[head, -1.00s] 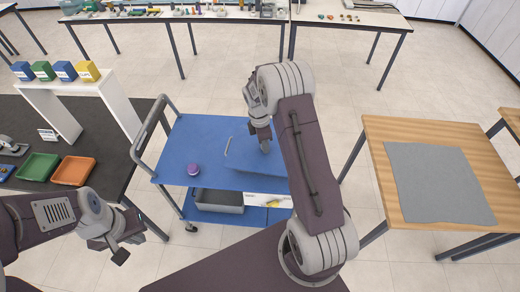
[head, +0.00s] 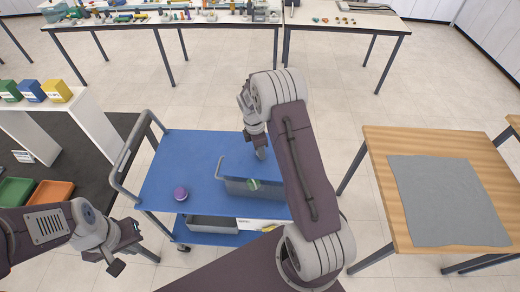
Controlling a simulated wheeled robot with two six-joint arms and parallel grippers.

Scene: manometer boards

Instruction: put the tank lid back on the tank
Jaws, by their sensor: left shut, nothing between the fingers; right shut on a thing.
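The tank (head: 237,188) is a grey, box-like shape on the blue cart, with a small green thing (head: 254,184) showing at its front. A flat blue panel, which looks like the tank lid (head: 238,164), lies over or just above its far part. Whether they touch, I cannot tell. My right gripper (head: 262,153) points down at the panel and is shut on it; the fingertips are small and the grip is partly hidden. My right arm hides the panel's right side. My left gripper (head: 128,254) is shut and empty, left of the cart and nearer to me.
The blue cart (head: 165,170) has a grey push handle on its left. A grey bin (head: 212,226) is on the lower shelf. A wooden table (head: 378,150) with a grey mat (head: 440,200) stands right.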

